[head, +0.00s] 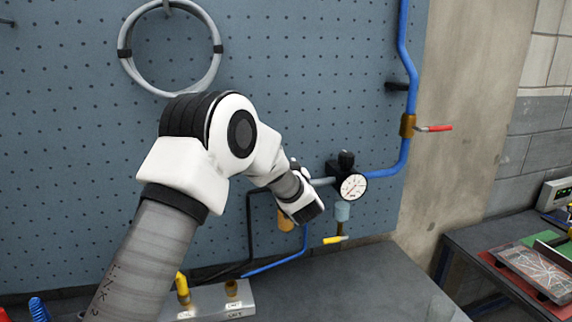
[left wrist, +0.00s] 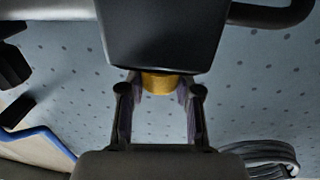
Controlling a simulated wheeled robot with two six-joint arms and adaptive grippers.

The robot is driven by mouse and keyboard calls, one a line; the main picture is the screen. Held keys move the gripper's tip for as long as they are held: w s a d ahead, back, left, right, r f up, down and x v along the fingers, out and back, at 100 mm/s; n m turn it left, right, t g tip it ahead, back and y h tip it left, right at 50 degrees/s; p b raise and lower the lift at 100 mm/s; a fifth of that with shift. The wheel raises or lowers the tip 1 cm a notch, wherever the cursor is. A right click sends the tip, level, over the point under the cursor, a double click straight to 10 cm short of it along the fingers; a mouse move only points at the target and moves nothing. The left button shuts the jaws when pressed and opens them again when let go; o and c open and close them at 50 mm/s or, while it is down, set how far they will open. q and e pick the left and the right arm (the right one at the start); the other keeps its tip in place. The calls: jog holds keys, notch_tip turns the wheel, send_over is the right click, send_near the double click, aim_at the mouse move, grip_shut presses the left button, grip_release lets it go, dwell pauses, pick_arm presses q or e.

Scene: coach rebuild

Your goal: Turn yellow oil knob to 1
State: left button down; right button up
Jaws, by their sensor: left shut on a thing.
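The yellow oil knob (left wrist: 157,83) shows in the left wrist view as a short yellow cylinder against a dark block. My left gripper (left wrist: 157,98) is shut on it, with one finger on each side. In the head view, my left arm reaches up from the lower left to the pegboard, and the wrist hides the fingers and most of the dark unit. A yellow-orange part (head: 286,219) shows just below the wrist; I cannot tell whether it is the knob. The knob's marks and setting cannot be read. My right gripper is not in view.
A pressure gauge (head: 353,187) and a blue pipe (head: 408,70) with a red-handled valve (head: 434,128) are right of the wrist. A yellow-handled valve (head: 335,240) hangs below. A grey hose coil (head: 170,48) hangs above.

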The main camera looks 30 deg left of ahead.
pick_arm(q)
jog(key=shift+y, duration=0.3)
jog(key=c, duration=0.8)
grip_release()
jog(key=v, duration=1.2)
jog(key=shift+d+r, duration=0.1)
jog(key=shift+r, duration=0.1)
jog(key=shift+w, duration=0.1)
